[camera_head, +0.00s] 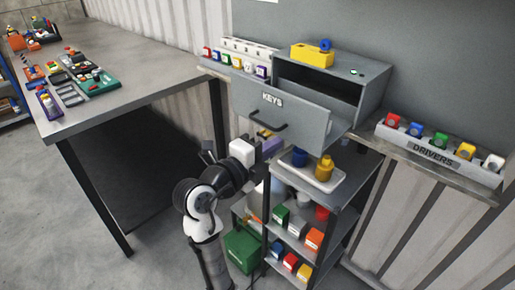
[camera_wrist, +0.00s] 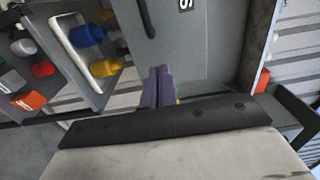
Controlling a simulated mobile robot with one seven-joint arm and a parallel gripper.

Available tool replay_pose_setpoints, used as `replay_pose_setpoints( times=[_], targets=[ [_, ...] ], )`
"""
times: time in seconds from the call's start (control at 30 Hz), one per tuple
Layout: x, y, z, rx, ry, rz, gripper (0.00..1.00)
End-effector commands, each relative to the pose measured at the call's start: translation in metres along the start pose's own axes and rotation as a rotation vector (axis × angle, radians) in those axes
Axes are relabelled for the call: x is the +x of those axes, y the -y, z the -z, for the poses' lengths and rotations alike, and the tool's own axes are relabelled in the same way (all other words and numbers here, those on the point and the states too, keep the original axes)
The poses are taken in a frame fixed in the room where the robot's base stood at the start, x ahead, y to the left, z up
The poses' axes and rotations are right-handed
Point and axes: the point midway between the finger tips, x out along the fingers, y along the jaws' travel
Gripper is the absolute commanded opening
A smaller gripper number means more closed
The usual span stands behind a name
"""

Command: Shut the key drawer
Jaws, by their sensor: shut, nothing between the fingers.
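The key drawer (camera_head: 300,115) has a grey front marked KEYS and a dark bar handle (camera_head: 266,125). It stands pulled out of the grey cabinet (camera_head: 368,82), whose dark opening shows behind it. In the wrist view the drawer front (camera_wrist: 205,55) fills the upper middle, with part of the handle (camera_wrist: 147,18) at the top. My gripper (camera_head: 271,143) is just below the handle, at the lower part of the front. In the wrist view its purple-grey fingertips (camera_wrist: 158,72) are shut together and empty, pointing at the front. I cannot tell if they touch it.
Below the drawer, a white tray (camera_head: 318,183) holds a blue and a yellow item on a shelf rack. A DRIVERS rack (camera_head: 437,152) is at right. A yellow box (camera_head: 312,56) sits on the cabinet. A workbench (camera_head: 130,62) stands at left; floor is clear beside it.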

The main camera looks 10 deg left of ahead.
Motion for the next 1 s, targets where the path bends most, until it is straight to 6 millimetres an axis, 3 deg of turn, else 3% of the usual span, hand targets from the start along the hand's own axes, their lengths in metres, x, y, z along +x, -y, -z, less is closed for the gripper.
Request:
replay_pose_setpoints(
  times=[0.1,0.33,1.0],
  targets=[
    [0.025,0.004,0.001,-0.003,-0.004,-0.001,0.00],
    [0.056,0.003,0.000,-0.001,0.000,0.000,0.00],
    [0.072,-0.002,0.000,0.001,0.001,0.001,0.00]
  ],
)
